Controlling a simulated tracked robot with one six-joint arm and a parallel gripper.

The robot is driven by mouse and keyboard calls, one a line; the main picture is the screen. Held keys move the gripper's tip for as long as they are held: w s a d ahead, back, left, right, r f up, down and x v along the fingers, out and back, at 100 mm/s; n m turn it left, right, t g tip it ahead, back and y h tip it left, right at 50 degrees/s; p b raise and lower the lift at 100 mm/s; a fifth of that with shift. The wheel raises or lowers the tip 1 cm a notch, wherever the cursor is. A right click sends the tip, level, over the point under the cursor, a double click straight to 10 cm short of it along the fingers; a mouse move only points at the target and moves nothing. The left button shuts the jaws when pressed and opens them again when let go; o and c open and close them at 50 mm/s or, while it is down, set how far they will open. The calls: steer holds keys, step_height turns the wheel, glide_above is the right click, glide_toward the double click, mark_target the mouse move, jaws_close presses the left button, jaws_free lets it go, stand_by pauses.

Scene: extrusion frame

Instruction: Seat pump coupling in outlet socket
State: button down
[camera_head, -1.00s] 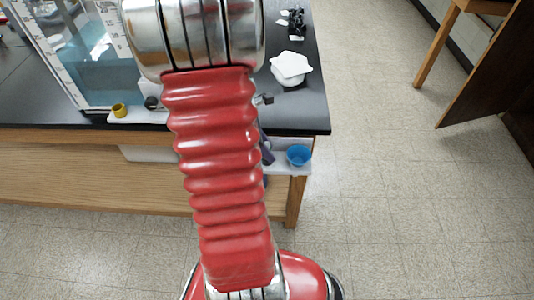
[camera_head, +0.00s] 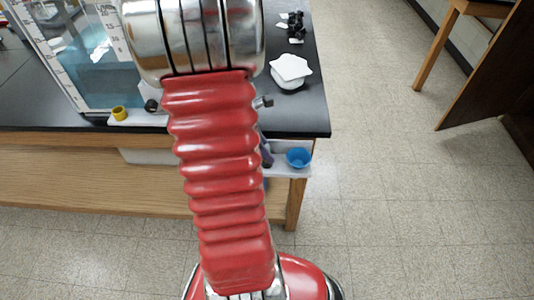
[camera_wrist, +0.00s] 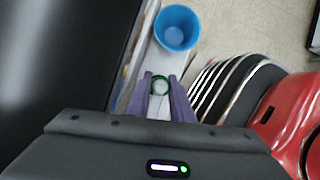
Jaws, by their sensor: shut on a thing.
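My gripper (camera_wrist: 160,92) has two purple fingers, shut on a small round piece with a dark green rim (camera_wrist: 161,82) and a pale centre. I take this piece to be the pump coupling. In the head view my red arm hides most of the gripper, and only a bit of purple finger (camera_head: 266,152) shows at the bench's front edge. The held piece is above or beside a narrow white ledge (camera_head: 290,170); the gap cannot be told. I cannot make out the outlet socket for certain in either view.
A blue cup (camera_head: 299,157) stands on the ledge just beyond my fingers; it also shows in the wrist view (camera_wrist: 176,27).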

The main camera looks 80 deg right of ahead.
step_height(320, 180, up, 10)
stand_by(0.6)
steer(key=shift+w, duration=0.1)
stand_by(0.4)
